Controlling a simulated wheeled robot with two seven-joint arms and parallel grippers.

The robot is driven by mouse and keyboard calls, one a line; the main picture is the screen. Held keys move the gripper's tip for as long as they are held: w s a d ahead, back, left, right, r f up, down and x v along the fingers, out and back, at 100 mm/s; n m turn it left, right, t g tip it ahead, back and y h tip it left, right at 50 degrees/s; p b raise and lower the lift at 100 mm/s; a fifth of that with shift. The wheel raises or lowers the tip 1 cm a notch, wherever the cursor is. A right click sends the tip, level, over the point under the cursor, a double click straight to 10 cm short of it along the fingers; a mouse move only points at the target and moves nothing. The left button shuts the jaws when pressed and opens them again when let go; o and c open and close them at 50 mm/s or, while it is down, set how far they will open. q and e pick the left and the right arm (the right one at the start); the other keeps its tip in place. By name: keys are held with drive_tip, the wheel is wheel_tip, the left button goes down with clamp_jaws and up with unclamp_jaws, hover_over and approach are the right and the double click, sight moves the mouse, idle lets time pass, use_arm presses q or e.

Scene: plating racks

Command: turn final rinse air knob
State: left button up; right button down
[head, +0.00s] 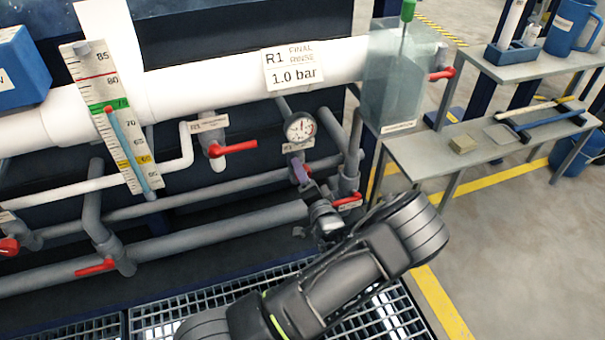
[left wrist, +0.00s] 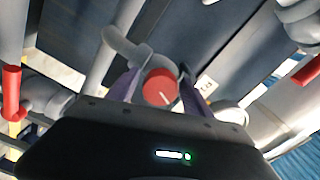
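The red knob (left wrist: 160,87), with a pale mark on its face, shows in the left wrist view. My left gripper (left wrist: 160,88) has its purple fingers on both sides of this knob, spread about as wide as it. I cannot tell whether they press on it. In the head view my left gripper (head: 298,169) is just below the round pressure gauge (head: 300,127), and the knob is hidden there. The gauge hangs under the white pipe with the "R1 FINAL RINSE 1.0 bar" sign (head: 293,66). My right gripper is not in view.
Red valve levers (head: 233,148) stick out from pipes left of the gauge, and another red lever (head: 346,202) is close to my left wrist. A clear tank (head: 393,80) stands to the right. Grating (head: 160,317) lies below; open floor is at lower right.

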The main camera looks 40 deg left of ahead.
use_arm(q)
drive_tip(key=shift+o, duration=0.2)
drive_tip(key=p+v, duration=0.1)
drive_tip(key=v, duration=0.6)
drive_tip(key=shift+s+d+p, duration=0.25)
drive_tip(key=shift+d+p, duration=0.1)
